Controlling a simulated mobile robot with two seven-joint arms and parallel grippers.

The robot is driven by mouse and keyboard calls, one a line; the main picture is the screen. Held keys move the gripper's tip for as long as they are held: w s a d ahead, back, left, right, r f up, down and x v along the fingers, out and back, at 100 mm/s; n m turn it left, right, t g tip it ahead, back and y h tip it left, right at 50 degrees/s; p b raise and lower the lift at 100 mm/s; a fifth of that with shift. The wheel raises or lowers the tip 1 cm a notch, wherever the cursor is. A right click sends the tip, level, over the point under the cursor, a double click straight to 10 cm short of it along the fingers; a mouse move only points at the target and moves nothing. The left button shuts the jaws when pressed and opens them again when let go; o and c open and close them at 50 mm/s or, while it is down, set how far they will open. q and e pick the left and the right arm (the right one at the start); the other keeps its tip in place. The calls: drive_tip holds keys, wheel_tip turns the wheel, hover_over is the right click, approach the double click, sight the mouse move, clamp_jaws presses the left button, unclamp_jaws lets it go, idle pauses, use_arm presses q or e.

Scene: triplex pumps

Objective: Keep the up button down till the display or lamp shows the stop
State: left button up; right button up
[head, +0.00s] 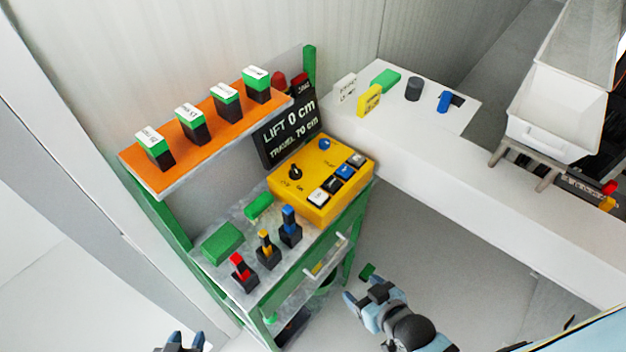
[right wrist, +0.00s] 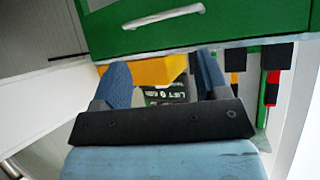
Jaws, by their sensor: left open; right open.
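The yellow control box (head: 310,205) sits on the right end of a green-framed bench. Its sloped top carries a row with a white button (head: 318,197), a black one (head: 333,185), a blue one (head: 345,171) and a grey one (head: 357,159). Their labels are too small to read, so I cannot tell which is up. The dark display (head: 289,132) behind reads LIFT 0 cm, TRAVEL 70 cm. My right gripper (head: 360,294) is open and empty, apart from the box, in front of the bench. My left gripper (head: 182,342) is open at the bottom edge.
Red (head: 238,266), yellow (head: 265,243) and blue (head: 289,219) levers stand along the bench front. An orange shelf (head: 200,130) holds several green-and-black blocks. A white counter (head: 440,150) with small items runs right. Grey floor is open below it.

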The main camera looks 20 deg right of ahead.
drive_tip(key=shift+c, duration=0.2)
clamp_jaws()
idle(1.4)
